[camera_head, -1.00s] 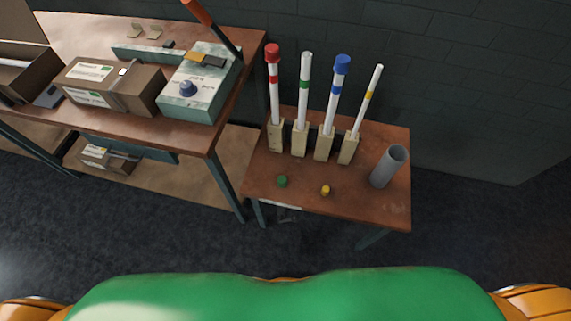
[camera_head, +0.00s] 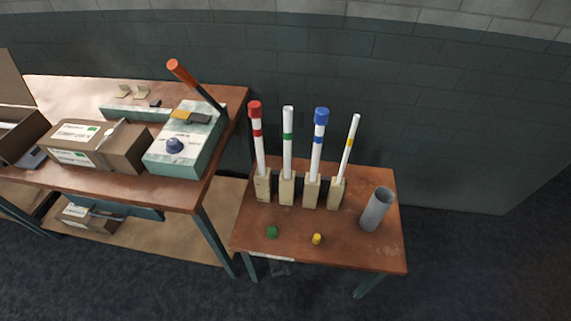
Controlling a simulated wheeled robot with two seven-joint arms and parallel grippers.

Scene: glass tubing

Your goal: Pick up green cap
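The small green cap (camera_head: 272,232) sits on the front left part of the small brown table (camera_head: 340,245). It stands apart from the yellow cap (camera_head: 317,239) to its right. Behind it, a white tube with a green band (camera_head: 288,150) stands upright in a wooden block and has no cap on top. Neither of my grippers shows in the head view.
Beside that tube stand a red-capped tube (camera_head: 258,140), a blue-capped tube (camera_head: 318,145) and an uncapped yellow-banded tube (camera_head: 346,150). A grey cylinder (camera_head: 377,210) stands at the right. A workbench with a lever box (camera_head: 185,150) and cardboard boxes (camera_head: 75,145) is at the left.

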